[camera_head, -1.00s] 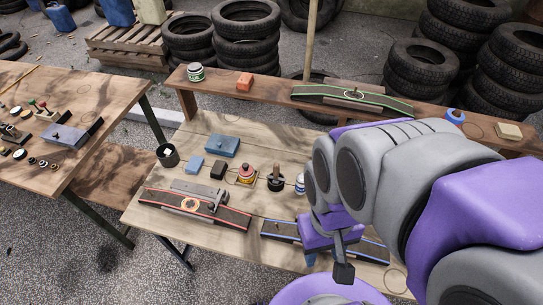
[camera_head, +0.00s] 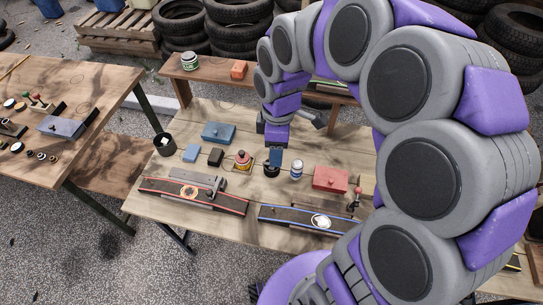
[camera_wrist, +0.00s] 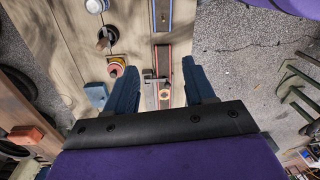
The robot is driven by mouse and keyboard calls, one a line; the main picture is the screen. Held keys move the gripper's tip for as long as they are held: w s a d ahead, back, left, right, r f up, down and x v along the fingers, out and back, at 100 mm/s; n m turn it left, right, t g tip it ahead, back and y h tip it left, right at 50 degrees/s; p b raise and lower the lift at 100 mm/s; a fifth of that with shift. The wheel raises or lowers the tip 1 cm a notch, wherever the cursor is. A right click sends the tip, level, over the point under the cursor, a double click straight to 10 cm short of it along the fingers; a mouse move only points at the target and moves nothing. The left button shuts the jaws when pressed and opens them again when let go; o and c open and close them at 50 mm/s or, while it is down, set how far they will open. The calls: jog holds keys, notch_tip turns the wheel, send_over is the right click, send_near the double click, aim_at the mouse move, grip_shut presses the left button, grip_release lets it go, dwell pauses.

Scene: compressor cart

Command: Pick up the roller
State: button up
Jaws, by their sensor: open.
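A small dark tool with an upright handle (camera_wrist: 104,40), which may be the roller, stands on the wooden bench. In the head view my gripper partly hides this dark tool (camera_head: 271,171). My gripper (camera_head: 275,157) points down above the bench there; I cannot tell its exact height. In the wrist view my gripper (camera_wrist: 161,80) has its two blue fingers wide apart with nothing held between them. The dark tool lies left of both fingers in that view. The red-edged strip (camera_wrist: 163,60) with a round patch shows beyond the gap.
A blue-edged strip (camera_head: 285,216) lies in front. A raised shelf (camera_head: 215,76) runs behind. My arm covers the right side.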

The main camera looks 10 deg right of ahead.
jog(key=w+d+f+n+p, duration=0.1)
jog(key=w+f+n, duration=0.4)
jog(key=w, duration=0.3)
jog(key=w+d+f+n+p, duration=0.1)
jog(key=w+f+n, duration=0.4)
jog(key=w, duration=0.3)
jog(key=shift+t, duration=0.4)
notch_tip(320, 180, down, 12)
jog(key=shift+s+r+b, duration=0.1)
jog(key=shift+b, duration=0.7)
jog(key=f, duration=0.2)
jog(key=f+b, duration=0.1)
jog(key=f, duration=0.2)
jog(key=shift+s+d+f, duration=0.15)
jog(key=shift+d, duration=0.05)
grip_shut()
